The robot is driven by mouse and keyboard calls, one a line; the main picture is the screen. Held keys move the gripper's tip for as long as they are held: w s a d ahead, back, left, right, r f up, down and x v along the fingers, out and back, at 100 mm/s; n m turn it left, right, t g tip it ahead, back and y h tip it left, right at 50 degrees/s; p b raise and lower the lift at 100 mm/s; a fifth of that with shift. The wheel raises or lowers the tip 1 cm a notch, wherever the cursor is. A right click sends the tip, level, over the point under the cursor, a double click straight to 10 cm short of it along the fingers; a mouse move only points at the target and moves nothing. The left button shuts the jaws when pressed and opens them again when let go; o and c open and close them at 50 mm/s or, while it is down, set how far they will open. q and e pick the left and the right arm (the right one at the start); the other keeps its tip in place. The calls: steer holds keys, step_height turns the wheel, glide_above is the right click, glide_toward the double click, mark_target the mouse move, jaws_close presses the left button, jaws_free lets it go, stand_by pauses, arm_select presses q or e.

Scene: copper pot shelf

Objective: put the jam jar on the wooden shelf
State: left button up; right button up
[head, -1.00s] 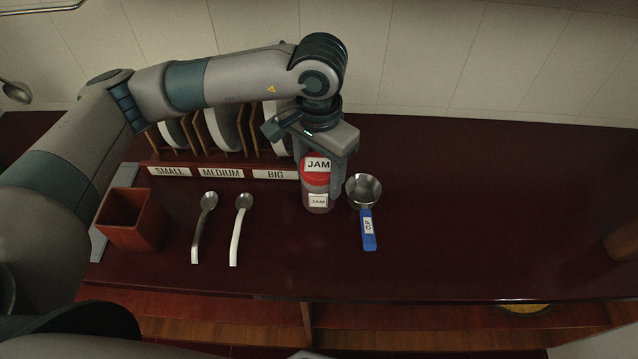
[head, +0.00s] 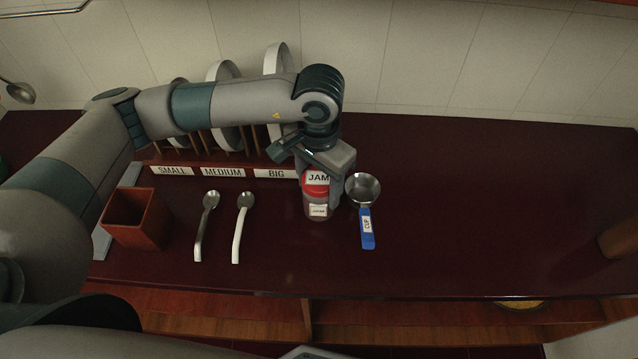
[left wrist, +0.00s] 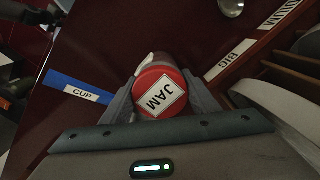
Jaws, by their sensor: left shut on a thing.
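The jam jar (head: 318,210) has a red lid and a white label. It stands upright on the dark red counter (head: 470,220), or very close above it; I cannot tell which. My left gripper (head: 320,190) comes down from above and is shut on the jar, with a finger on each side. In the left wrist view the red lid (left wrist: 160,92) sits between the two fingers. Wooden shelf compartments (head: 400,317) show below the counter's front edge. My right gripper is not in view.
A measuring cup (head: 367,225) with a blue handle lies close to the right of the jar. Two spoons (head: 240,235) and a red-brown box (head: 137,220) are to the left. A labelled plate rack (head: 222,172) stands behind. The counter's right half is mostly clear.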

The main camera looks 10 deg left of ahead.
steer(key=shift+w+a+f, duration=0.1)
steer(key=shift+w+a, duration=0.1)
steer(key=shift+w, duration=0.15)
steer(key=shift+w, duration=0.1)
arm_select(q)
steer(key=o, duration=1.2)
steer(key=shift+o, duration=0.6)
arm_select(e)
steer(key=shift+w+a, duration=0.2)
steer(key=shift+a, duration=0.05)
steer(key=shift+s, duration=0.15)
arm_select(q)
steer(key=shift+r+b, duration=0.5)
steer(key=shift+r, duration=0.45)
step_height(320, 180, up, 9)
steer(key=b, duration=0.3)
steer(key=shift+r, duration=0.6)
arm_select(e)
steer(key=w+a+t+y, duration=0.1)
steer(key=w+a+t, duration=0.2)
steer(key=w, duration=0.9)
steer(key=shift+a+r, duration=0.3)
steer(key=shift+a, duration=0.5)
